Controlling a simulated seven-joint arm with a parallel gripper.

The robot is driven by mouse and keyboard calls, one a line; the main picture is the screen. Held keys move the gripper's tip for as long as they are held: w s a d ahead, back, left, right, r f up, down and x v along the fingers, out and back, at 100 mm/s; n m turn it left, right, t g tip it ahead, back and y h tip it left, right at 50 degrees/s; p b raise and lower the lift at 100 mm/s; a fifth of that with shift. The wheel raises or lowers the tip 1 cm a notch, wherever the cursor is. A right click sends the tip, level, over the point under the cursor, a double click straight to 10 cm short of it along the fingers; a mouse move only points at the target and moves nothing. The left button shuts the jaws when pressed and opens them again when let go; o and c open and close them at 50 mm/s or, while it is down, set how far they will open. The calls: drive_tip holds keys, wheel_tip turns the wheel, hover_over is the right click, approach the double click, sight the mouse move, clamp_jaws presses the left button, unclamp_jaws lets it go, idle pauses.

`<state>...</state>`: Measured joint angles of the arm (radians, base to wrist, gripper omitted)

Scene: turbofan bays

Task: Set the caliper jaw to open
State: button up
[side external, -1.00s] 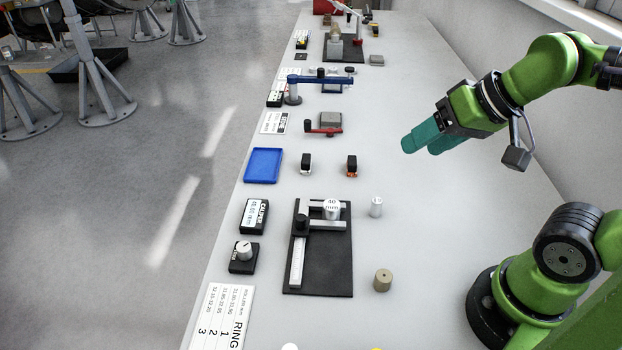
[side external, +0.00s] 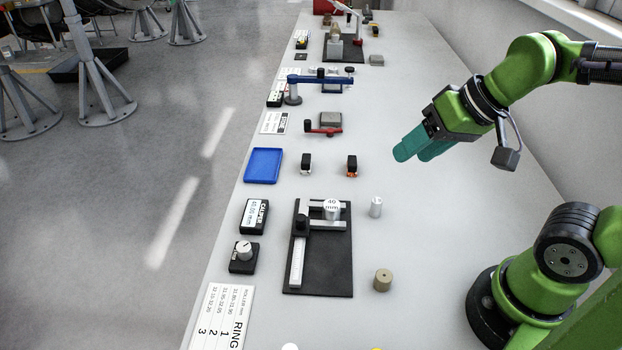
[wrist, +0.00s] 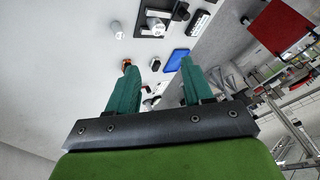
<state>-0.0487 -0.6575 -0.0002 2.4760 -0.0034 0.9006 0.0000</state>
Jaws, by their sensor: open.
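The caliper (side external: 298,250) lies on a black base plate (side external: 330,275) near the middle of the bench. It has a silver beam, a black slider knob (side external: 302,222) and two jaws pointing right. A silver cylinder (side external: 331,207) marked 40 mm sits at the jaws. The caliper display (side external: 254,216) and a box with a white dial (side external: 243,251) stand to its left. My gripper (side external: 408,152), with teal fingers, is open and empty above the bench, up and right of the caliper. In the wrist view my gripper (wrist: 157,82) shows apart fingers, with the black base plate (wrist: 152,22) at the top edge.
A small silver cylinder (side external: 376,206) and a tan cylinder (side external: 383,280) stand right of the plate. A blue tray (side external: 263,166), two small black-topped parts and a red-handled fixture (side external: 323,130) lie farther back. The right side of the bench is mostly clear.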

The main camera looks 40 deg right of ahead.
drive_tip(key=w+a+n+g, duration=0.2)
drive_tip(key=w+a+g, duration=0.1)
drive_tip(key=w+a, duration=0.3)
drive_tip(key=n+g+h, duration=0.2)
drive_tip(key=g, duration=0.1)
approach(301, 217)
drive_tip(key=f, duration=0.9)
drive_tip(key=shift+w+a+f, duration=0.15)
drive_tip(key=shift+a, duration=0.05)
clamp_jaws()
